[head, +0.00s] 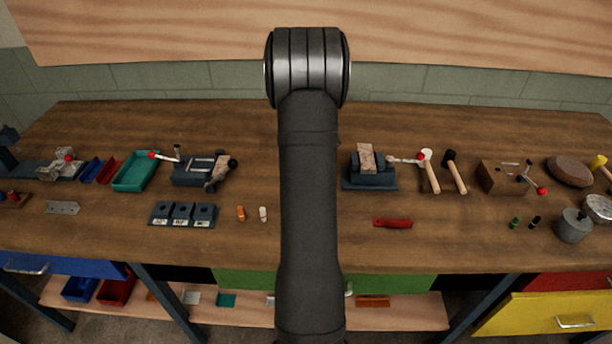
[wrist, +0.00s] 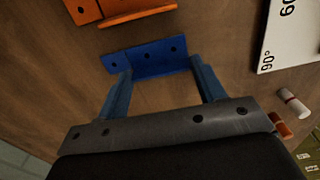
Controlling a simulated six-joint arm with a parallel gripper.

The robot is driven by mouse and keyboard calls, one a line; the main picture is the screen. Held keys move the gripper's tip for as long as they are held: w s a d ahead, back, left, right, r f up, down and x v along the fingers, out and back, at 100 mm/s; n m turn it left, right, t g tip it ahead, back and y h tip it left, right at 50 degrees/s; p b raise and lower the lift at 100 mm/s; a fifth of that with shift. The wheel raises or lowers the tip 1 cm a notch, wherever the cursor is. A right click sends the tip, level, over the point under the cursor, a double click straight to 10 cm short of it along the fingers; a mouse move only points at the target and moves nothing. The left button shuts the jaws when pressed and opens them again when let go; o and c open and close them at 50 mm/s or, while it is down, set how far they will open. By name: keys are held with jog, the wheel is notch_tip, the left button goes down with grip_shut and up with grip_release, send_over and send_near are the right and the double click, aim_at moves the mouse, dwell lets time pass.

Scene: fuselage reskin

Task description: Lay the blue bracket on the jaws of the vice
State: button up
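The blue bracket (wrist: 147,57) lies on the wooden bench in the wrist view, an angled strip with dark holes. My gripper (wrist: 160,68) is open, its two blue-grey fingers wide apart and pointing at the bracket. The bracket is at the fingertips; I cannot tell whether they touch it. In the head view my arm hides the gripper and the bracket. A dark blue vice-like device (head: 370,181) with a pale block on top stands right of my arm. Another dark device with light bars on top (head: 198,170) stands left; I cannot tell surely which is the vice.
An orange bracket (wrist: 135,14) lies close beyond the blue one in the wrist view. A white printed card (wrist: 287,40) is at right. On the bench are a teal tray (head: 135,171), dark blocks (head: 183,215), hammers (head: 454,172) and a red tool (head: 393,223).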

jog(key=shift+r, duration=0.1)
jog(key=shift+r, duration=0.45)
notch_tip(320, 180, up, 3)
jog(key=shift+f, duration=0.1)
jog(key=s+d+r, duration=0.5)
jog(key=d+r, duration=0.2)
jog(key=d, duration=0.3)
jog(key=w+d+r, duration=0.3)
jog(key=w+d, duration=0.1)
jog(key=d, duration=0.3)
jog(key=shift+w+r, duration=0.35)
jog(key=shift+f, duration=0.15)
jog(key=shift+f, duration=2.7)
jog(key=shift+f, duration=0.65)
